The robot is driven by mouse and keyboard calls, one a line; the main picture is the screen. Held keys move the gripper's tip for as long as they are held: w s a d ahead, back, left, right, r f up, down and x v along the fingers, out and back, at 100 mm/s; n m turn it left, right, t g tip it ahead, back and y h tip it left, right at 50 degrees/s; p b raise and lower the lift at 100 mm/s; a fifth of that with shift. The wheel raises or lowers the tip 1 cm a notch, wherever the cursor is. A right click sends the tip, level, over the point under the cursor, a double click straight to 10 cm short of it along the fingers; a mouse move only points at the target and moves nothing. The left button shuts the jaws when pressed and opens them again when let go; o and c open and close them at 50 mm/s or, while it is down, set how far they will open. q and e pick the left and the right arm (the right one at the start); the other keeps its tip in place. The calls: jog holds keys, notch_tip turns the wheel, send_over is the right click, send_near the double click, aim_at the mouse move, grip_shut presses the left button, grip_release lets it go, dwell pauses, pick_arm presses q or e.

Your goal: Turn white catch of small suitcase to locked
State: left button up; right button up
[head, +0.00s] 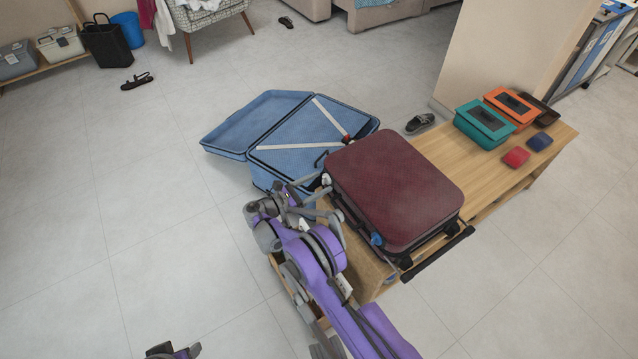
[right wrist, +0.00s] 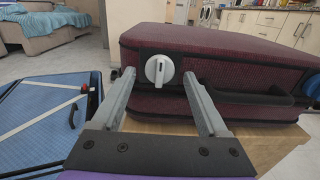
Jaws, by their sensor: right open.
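The small dark red suitcase (head: 395,185) lies shut and flat on a wooden bench. Its white catch (right wrist: 159,70), a round knob with an upright grip bar, is on the side facing my right gripper. The catch also shows small in the head view (head: 326,180). My right gripper (right wrist: 160,80) is open, one finger on each side of the catch in the picture; contact is not visible. In the head view my right gripper (head: 322,198) is close to the suitcase's left side. Part of my left gripper (head: 172,351) shows at the bottom edge; its fingers are unclear.
A blue catch (head: 377,239) is on the same suitcase side, beyond a dark handle (right wrist: 240,98).

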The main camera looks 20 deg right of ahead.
jog(key=shift+d, duration=0.3)
grip_shut()
dwell(0.3)
jog(key=m+b, duration=0.6)
jog(key=m, duration=1.1)
jog(key=shift+w+r+m+b, duration=0.1)
jog(key=shift+w+m+b, duration=0.05)
jog(key=shift+m+b, duration=0.25)
dwell(0.4)
